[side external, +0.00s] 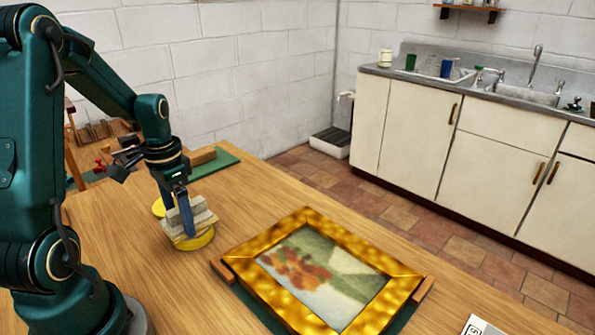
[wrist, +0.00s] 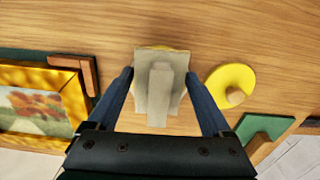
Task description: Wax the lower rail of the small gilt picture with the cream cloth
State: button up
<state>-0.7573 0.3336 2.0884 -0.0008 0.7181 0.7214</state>
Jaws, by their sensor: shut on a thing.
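My gripper (side external: 187,228) is shut on the cream cloth (side external: 203,216), which is bunched between its fingers. In the wrist view the cloth (wrist: 158,105) hangs between the two fingertips (wrist: 160,78). The cloth is at a round yellow tin (side external: 194,242), which it mostly hides; I cannot tell how firmly it touches. The small gilt picture (side external: 262,240) lies flat to the right of my gripper, with a painting of red and orange flowers. In the wrist view the frame (wrist: 35,77) is at the left, partly cut off.
A yellow disc with a knob (wrist: 243,76) lies beside the tin. A green mat (side external: 228,160) with a wooden block (side external: 203,156) is behind. Wooden corner blocks (side external: 222,271) brace the picture. A white card (side external: 478,327) lies at the front right. Bare table separates tin and picture.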

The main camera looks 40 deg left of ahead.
aim_at(177, 210)
jog(key=shift+f, duration=0.1)
jog(key=shift+r, duration=3.1)
jog(key=shift+d, duration=0.15)
